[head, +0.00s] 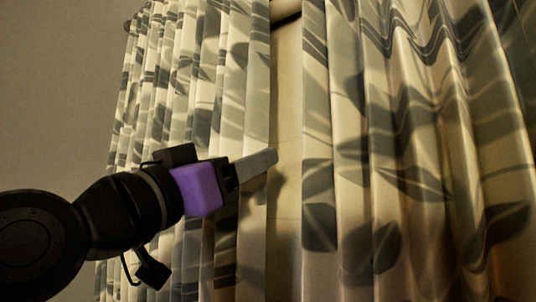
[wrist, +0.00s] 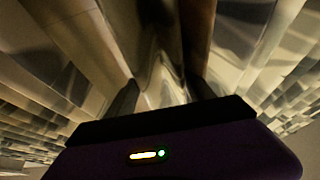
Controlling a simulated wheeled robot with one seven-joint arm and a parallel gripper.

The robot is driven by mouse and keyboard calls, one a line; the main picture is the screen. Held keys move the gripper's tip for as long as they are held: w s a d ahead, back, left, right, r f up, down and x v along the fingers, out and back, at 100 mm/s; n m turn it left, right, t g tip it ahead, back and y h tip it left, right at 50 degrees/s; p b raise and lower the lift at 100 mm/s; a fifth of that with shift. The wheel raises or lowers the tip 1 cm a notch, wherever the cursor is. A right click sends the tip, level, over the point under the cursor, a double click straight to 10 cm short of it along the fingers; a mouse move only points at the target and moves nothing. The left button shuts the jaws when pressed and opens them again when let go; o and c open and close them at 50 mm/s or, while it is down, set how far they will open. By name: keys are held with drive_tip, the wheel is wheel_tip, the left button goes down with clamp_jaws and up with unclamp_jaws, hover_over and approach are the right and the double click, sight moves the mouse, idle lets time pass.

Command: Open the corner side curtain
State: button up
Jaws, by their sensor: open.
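Two leaf-patterned curtain panels hang in the head view, a left curtain (head: 190,80) and a right curtain (head: 390,120). A narrow pale gap (head: 287,110) runs between them. My gripper (head: 268,160) reaches in from the left, in front of the left curtain, with its fingertips near that curtain's inner edge beside the gap. In the wrist view my gripper (wrist: 163,92) is open, with one finger at each side and curtain folds (wrist: 165,55) showing ahead and between them. I cannot tell whether the fingers touch the fabric. The curtains' lower ends are out of view.
A plain grey wall (head: 55,90) fills the left of the head view. A dark rod piece (head: 287,18) shows at the top of the gap. Curtain folds fill most of the wrist view on both sides.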

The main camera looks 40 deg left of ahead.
drive_tip(key=p+x, duration=0.1)
drive_tip(key=x, duration=0.4)
clamp_jaws()
idle(0.3)
